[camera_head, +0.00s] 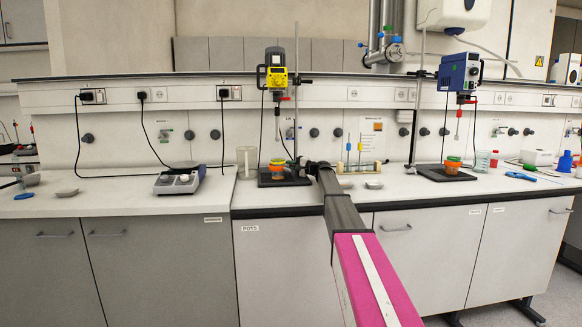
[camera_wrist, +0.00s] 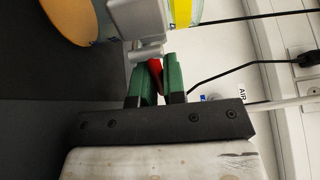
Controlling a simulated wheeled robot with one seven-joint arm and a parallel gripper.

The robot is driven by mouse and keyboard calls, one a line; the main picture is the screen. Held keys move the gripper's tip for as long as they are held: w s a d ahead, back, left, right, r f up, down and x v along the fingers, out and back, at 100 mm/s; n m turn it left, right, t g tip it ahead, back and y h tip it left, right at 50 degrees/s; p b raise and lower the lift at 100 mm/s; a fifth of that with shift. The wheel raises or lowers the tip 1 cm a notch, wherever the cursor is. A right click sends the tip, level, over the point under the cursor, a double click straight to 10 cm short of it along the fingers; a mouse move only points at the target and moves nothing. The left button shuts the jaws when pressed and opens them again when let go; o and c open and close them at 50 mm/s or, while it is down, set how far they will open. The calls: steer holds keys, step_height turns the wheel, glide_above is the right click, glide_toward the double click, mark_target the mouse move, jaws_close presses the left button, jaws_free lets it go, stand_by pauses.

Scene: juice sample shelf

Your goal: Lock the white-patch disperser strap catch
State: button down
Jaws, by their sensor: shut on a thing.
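In the head view my gripper (camera_head: 306,166) is at the base of the left disperser, a yellow unit (camera_head: 276,77) on a stand. An orange-topped pot (camera_head: 277,167) sits on that base beside my gripper. In the wrist view my green fingers (camera_wrist: 156,84) are shut on a small red piece (camera_wrist: 155,70), apparently the strap catch lever, mostly hidden between them. A grey bracket (camera_wrist: 140,20) touches or nearly touches the fingertips, below a pale vessel with a yellow band (camera_wrist: 182,12). I cannot make out a white patch, nor whether the catch is locked.
A blue disperser (camera_head: 460,73) with another pot (camera_head: 453,164) stands to the right. A clear cylinder (camera_head: 247,161) stands left of the yellow unit. A rack (camera_head: 358,166) and a small dish (camera_head: 373,184) lie to the right. A grey device (camera_head: 180,181) sits on the left bench.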

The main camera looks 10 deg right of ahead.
steer(key=shift+g, duration=0.3)
steer(key=c, duration=1.2)
jaws_free()
steer(key=shift+s, duration=0.1)
